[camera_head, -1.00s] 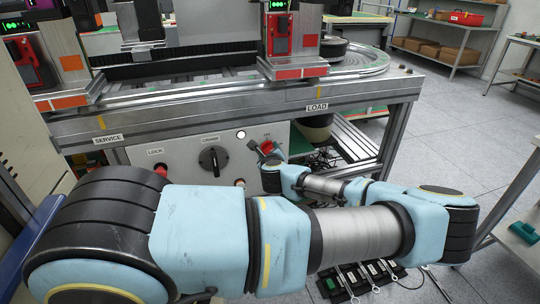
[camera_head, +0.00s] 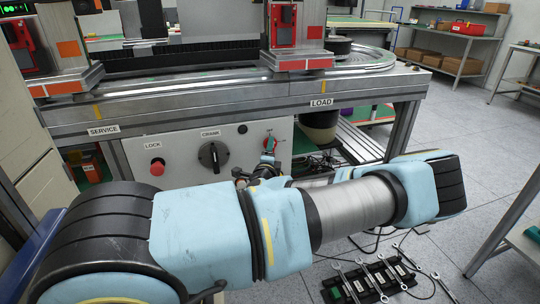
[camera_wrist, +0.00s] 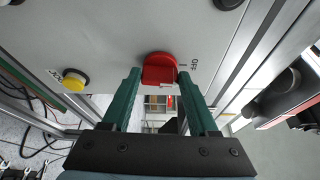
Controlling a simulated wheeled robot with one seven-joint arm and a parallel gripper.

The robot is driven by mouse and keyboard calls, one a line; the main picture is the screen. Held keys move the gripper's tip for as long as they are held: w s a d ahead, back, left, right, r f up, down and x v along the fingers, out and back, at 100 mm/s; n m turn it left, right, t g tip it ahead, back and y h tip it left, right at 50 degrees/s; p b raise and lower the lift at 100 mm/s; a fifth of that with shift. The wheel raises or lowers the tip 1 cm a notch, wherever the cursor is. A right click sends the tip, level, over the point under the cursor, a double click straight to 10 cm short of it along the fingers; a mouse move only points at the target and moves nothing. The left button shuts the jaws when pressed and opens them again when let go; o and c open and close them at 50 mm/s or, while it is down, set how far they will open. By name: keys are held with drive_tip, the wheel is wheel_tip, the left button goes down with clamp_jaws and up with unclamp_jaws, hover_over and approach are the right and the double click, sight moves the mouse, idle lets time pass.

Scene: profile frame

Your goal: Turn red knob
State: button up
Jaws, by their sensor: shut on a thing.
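In the head view the knob (camera_head: 270,142) shows small and red at the panel's right end. My gripper (camera_head: 268,155) reaches it there from below, partly hidden by my arm.
The panel also bears a red LOCK button (camera_head: 158,167), a black CRANK knob (camera_head: 213,157) and a small dark round lamp (camera_head: 242,129). A yellow button (camera_wrist: 75,80) is near the knob in the wrist view. Wrenches (camera_head: 380,275) lie on the floor at right.

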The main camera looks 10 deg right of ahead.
drive_tip(key=shift+f+n+b, duration=0.15)
drive_tip(key=shift+n+b, duration=0.2)
drive_tip(key=shift+n, duration=0.15)
drive_tip(key=o, duration=1.4)
drive_tip(key=b+v, duration=0.1)
drive_tip(key=v, duration=1)
drive_tip(key=shift+f, duration=0.2)
